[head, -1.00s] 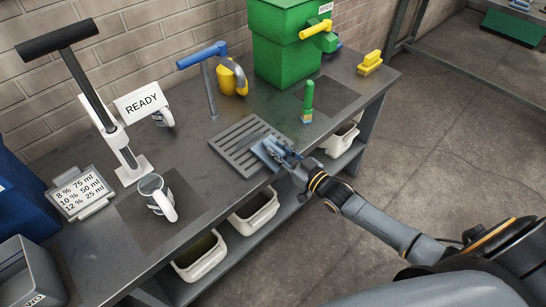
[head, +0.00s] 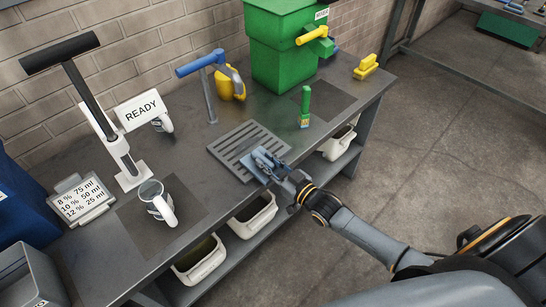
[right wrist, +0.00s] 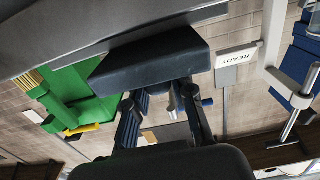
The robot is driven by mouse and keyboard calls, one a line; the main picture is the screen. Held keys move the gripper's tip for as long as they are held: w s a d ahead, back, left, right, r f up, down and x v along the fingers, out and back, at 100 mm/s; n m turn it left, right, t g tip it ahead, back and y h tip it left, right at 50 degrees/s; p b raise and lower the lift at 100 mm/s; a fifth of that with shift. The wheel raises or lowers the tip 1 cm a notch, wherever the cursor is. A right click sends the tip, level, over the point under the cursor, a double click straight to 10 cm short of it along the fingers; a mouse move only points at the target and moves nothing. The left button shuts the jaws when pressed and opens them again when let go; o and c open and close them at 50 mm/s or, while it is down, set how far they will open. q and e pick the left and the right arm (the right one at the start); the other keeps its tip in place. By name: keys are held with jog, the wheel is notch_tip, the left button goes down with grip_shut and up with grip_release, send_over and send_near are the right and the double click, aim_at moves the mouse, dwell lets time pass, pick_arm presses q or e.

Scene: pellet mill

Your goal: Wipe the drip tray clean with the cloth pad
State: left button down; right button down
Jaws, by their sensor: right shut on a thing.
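The drip tray (head: 234,140) is a dark slotted grille set in the bench top near its front edge. My right gripper (head: 272,167) is shut on the blue-grey cloth pad (head: 262,157), over the front right part of the tray. The pad looks low on the slats, but I cannot tell whether it touches them. In the right wrist view the pad (right wrist: 150,68) is a dark block between my gripper's fingers (right wrist: 163,112). The pad and gripper hide part of the tray, and no dirt is clear on the visible slats. My left gripper is not in view.
A green-handled brush (head: 305,107) stands right of the tray. A mug (head: 155,200) stands at left, near a lever press (head: 128,170). White bins (head: 253,217) sit below the front edge.

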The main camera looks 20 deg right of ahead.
jog(key=shift+f, duration=0.1)
dwell(0.4)
jog(key=shift+w+d+b, duration=0.2)
jog(key=shift+w+d, duration=0.05)
jog(key=shift+d, duration=0.35)
jog(key=shift+w+d+b, duration=0.15)
jog(key=shift+w+d, duration=0.05)
jog(key=shift+d, duration=0.35)
jog(key=shift+w+d+b, duration=0.3)
jog(key=shift+d+b, duration=0.05)
jog(key=shift+d, duration=0.45)
jog(key=shift+w+d+b, duration=0.25)
jog(key=shift+d+b, duration=0.1)
jog(key=shift+d, duration=0.4)
jog(key=shift+w+d, duration=0.15)
jog(key=shift+d, duration=0.35)
